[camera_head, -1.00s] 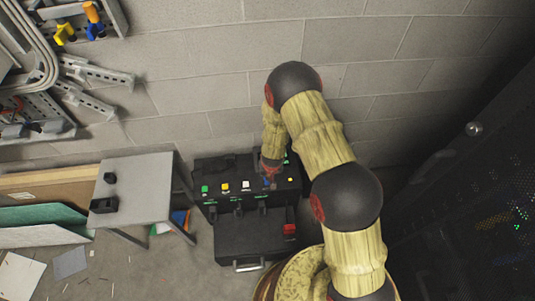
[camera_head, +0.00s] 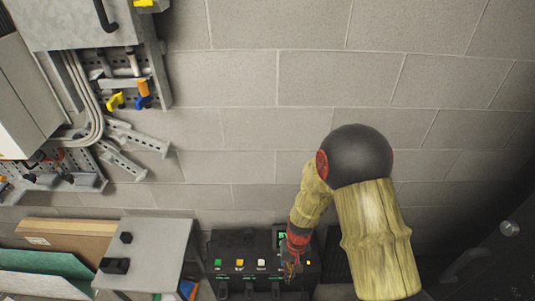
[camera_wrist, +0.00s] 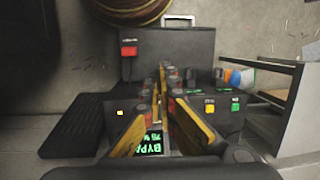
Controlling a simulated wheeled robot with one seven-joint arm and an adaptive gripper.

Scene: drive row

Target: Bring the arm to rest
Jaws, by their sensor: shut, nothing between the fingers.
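My arm reaches down from the right in the head view, and my gripper (camera_head: 291,268) is low over the right part of a black console (camera_head: 235,243). In the wrist view my gripper's yellow-and-dark fingers (camera_wrist: 164,76) come together at the tips with nothing between them. The console's lit green display (camera_wrist: 151,146), reading "BYPA", shows partly behind the fingers. Green (camera_head: 217,262), yellow (camera_head: 239,263) and white (camera_head: 261,262) buttons sit left of my gripper in the head view. I cannot tell whether the fingertips touch the console.
A small grey table (camera_head: 160,240) stands left of the console, with two small black items on it. Leaning boards (camera_head: 70,240) stand farther left. A block wall (camera_head: 330,80) is behind. A dark cabinet (camera_head: 505,265) stands at the right.

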